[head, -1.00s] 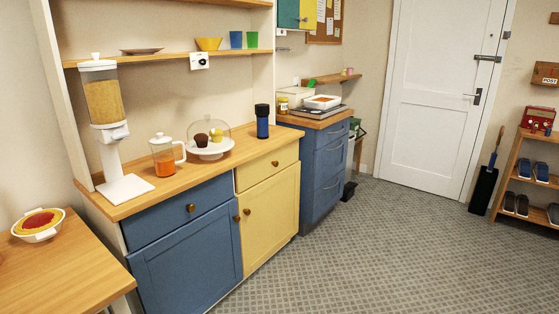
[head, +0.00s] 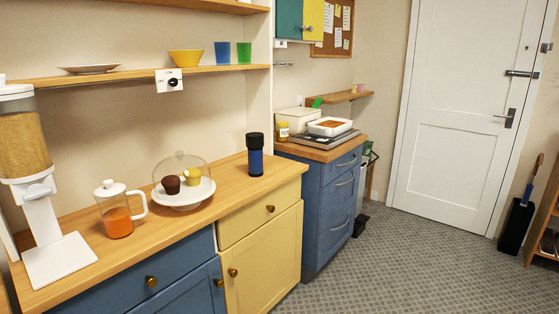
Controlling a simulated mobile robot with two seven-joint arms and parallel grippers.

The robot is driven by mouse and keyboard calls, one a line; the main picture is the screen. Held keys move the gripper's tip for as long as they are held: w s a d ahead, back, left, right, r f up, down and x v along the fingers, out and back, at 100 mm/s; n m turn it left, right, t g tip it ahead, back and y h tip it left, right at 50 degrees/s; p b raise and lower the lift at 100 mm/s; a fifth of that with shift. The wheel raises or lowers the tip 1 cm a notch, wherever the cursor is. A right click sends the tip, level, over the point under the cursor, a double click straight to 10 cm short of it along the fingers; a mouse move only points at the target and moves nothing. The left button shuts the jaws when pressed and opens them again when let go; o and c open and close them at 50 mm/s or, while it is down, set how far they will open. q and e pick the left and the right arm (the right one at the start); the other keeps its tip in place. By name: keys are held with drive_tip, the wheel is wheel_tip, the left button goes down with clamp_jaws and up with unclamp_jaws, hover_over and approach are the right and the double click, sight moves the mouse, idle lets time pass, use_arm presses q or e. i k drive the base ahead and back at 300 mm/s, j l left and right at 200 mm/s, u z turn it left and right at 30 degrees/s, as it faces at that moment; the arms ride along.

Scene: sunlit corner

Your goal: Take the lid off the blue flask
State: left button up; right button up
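The blue flask (head: 255,163) stands upright on the wooden counter, near its right end. Its black lid (head: 255,140) sits on top of it. The flask stands to the right of the glass-domed cake stand and apart from it. Neither of my grippers shows in the head view.
On the wooden counter (head: 235,193) stand a cereal dispenser (head: 30,170), a glass jug with orange liquid (head: 117,212) and a domed cake stand (head: 184,193). A shelf (head: 130,77) hangs above. Patterned floor (head: 400,270) lies clear to the right of the cabinets.

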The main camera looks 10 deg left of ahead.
sight(255, 156)
drive_tip(key=i+j+z, duration=0.1)
drive_tip(key=i+z, duration=0.25)
drive_tip(key=i, duration=0.8)
drive_tip(key=i+u, duration=0.2)
drive_tip(key=i, duration=0.3)
drive_tip(key=i+l+u, duration=0.2)
drive_tip(key=i, duration=0.3)
